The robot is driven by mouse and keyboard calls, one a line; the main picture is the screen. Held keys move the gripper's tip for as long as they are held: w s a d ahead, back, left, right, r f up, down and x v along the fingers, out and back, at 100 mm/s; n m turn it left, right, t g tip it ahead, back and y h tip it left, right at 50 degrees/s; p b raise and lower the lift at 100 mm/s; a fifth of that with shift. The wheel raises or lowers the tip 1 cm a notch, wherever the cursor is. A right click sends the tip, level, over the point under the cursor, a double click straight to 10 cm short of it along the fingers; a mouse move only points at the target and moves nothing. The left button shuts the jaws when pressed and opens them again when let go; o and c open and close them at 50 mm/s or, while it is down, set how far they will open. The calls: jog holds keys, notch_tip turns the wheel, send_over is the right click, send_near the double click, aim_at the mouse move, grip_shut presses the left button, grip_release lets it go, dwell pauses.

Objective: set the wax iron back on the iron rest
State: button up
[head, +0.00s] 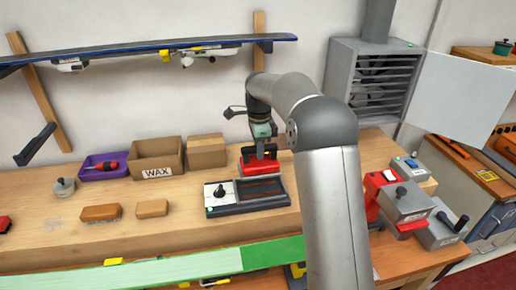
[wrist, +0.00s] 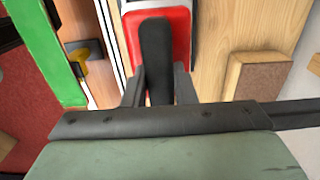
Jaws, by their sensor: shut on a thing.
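The wax iron (head: 259,167) has a red body and a black handle. My gripper (head: 262,152) is shut on its handle from above. In the wrist view the black handle (wrist: 156,55) stands between the two fingers, with the red body (wrist: 182,30) under it. The iron is at the back part of the iron rest (head: 276,204), a dark tray with a white panel and black knob at its left. I cannot tell whether the iron touches the rest.
A brown block (head: 101,212), a smaller tan block (head: 152,208), a WAX box (head: 157,158) and a plain carton (head: 206,150) lie to the left. A red-and-grey machine (head: 403,201) stands right.

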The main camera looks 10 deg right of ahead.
jog(key=shift+d+f+b, duration=0.2)
jog(key=shift+f+b, duration=0.2)
jog(key=shift+f, duration=0.15)
jog(key=shift+a+f+b, duration=0.1)
jog(key=shift+f+b, duration=2.5)
jog(key=shift+f, duration=1.1)
jog(key=shift+f, duration=0.1)
jog(key=o, duration=1)
jog(key=shift+o, duration=0.2)
jog(key=shift+f, duration=0.15)
